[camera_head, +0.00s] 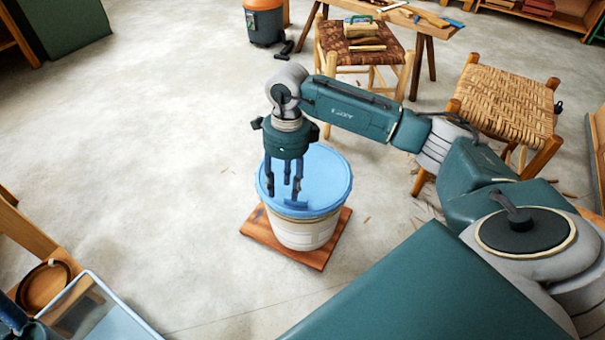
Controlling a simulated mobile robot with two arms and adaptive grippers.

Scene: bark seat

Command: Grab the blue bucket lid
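The blue bucket lid (325,178) sits flat on a whitish bucket (304,232). A darker blue raised piece, perhaps a handle, shows near the lid's front edge. My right gripper (284,190) hangs over the left part of the lid with its fingers pointing down. The fingers stand apart with nothing seen between them. Whether the fingertips touch the lid, I cannot tell. A dark teal part at the bottom left corner may belong to my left gripper, but its fingers cannot be made out.
The bucket stands on a reddish wooden board (257,226) on the concrete floor. A woven stool (506,103) is at the right and a woven chair (362,42) with items behind. A pale blue-rimmed tray (120,322) is at the lower left. Left floor is clear.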

